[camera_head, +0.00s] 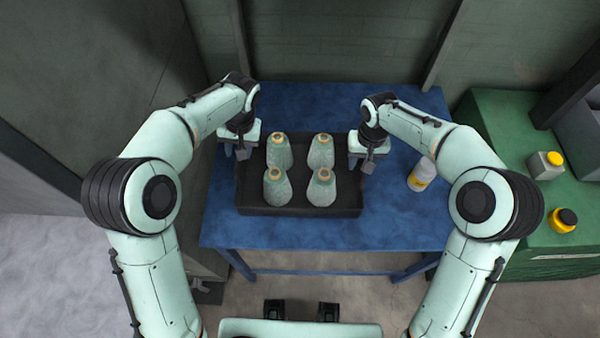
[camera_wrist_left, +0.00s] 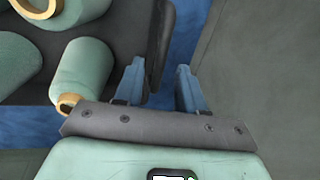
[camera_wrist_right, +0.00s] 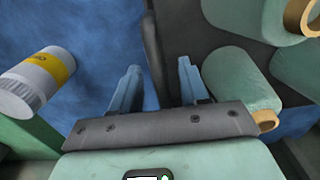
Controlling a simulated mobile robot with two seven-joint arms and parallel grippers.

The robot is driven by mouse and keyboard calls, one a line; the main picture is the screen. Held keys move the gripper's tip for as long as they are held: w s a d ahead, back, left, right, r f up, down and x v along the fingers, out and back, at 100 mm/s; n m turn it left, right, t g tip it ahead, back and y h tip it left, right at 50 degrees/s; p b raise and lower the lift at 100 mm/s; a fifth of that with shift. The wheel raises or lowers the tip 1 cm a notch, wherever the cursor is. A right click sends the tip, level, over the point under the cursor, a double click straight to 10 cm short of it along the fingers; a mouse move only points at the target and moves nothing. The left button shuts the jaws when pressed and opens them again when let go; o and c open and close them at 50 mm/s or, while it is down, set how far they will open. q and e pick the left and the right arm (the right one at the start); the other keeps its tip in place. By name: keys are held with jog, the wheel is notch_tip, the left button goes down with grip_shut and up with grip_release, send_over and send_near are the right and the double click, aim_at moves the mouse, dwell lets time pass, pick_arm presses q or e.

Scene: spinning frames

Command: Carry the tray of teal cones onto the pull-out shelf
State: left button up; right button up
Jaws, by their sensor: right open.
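The dark tray (camera_head: 300,211) lies on the blue table and holds several upright teal cones (camera_head: 278,188) with orange-brown tips. My left gripper (camera_head: 236,152) is at the tray's left side; in the left wrist view its fingers (camera_wrist_left: 158,88) are apart, with the tray's side wall (camera_wrist_left: 164,40) between them, nearer one finger. My right gripper (camera_head: 361,163) is at the tray's right side; in the right wrist view its open fingers (camera_wrist_right: 158,88) stand either side of the other side wall (camera_wrist_right: 153,55). I cannot make out a pull-out shelf in any view.
The blue table (camera_head: 400,225) has bare room in front and at right. A white bottle with a yellow band (camera_head: 421,175) stands right of the tray. A wall stands behind.

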aim_at(359, 169)
pick_arm(q)
jog(key=shift+a+f, duration=0.25)
jog(key=shift+f, duration=0.8)
jog(key=shift+a+f, duration=0.2)
jog(key=shift+f, duration=0.85)
pick_arm(e)
jog(key=shift+f, duration=2.15)
pick_arm(q)
grip_shut()
pick_arm(e)
grip_shut()
jog(key=shift+r, duration=0.1)
